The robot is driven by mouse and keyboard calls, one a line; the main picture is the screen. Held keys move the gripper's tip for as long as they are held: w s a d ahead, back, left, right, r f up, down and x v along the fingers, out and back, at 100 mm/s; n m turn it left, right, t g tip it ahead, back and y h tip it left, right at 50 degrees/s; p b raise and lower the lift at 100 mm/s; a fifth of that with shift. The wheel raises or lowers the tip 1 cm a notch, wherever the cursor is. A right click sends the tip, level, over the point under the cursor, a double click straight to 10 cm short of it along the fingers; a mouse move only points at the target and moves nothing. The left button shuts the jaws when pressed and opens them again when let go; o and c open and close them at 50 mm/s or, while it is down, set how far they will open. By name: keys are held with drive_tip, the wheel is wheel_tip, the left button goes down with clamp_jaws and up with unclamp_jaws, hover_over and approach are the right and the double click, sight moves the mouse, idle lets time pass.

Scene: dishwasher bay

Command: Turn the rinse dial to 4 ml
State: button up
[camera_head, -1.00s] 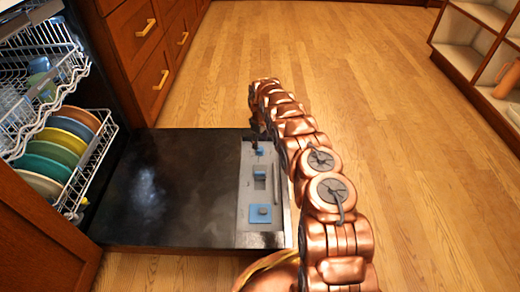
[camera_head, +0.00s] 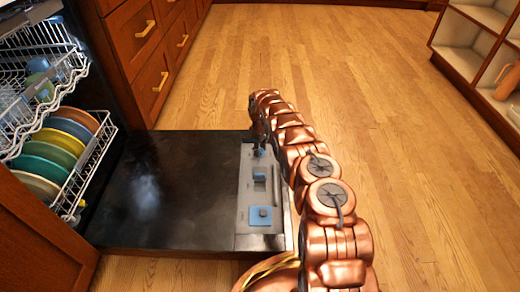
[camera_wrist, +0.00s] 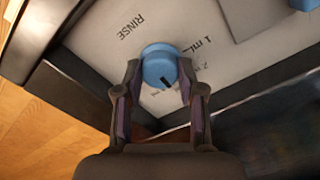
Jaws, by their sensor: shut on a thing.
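The rinse dial (camera_wrist: 160,66) is a round blue knob on the light grey panel (camera_wrist: 95,45). The panel bears the print RINSE (camera_wrist: 131,26) and 1 mL (camera_wrist: 202,40), with a fainter label below that, partly covered by a finger. A dark pointer mark on the dial points down and slightly right in the wrist view, toward my gripper's palm. My gripper (camera_wrist: 161,88) is shut on the dial, one finger on each side. The labels nearest the palm are hidden or unreadable. In the head view the dial (camera_head: 260,153) is at the panel's far end, beneath my gripper (camera_head: 260,142).
The dishwasher door (camera_head: 175,195) lies open and flat. A blue square piece (camera_head: 261,215) and a latch (camera_head: 260,177) sit nearer on the panel. The lower rack (camera_head: 95,150) with several plates stands at left. Open wooden floor (camera_head: 370,100) lies beyond and to the right.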

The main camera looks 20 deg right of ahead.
drive_tip(key=c, duration=0.3)
drive_tip(key=shift+r+m+p, duration=0.15)
drive_tip(key=shift+m+p, duration=0.75)
drive_tip(key=shift+p, duration=0.25)
drive_tip(key=m+p, duration=0.2)
drive_tip(key=m, duration=0.1)
drive_tip(key=shift+m+p, duration=0.75)
drive_tip(key=shift+m, duration=0.65)
drive_tip(key=shift+f, duration=0.2)
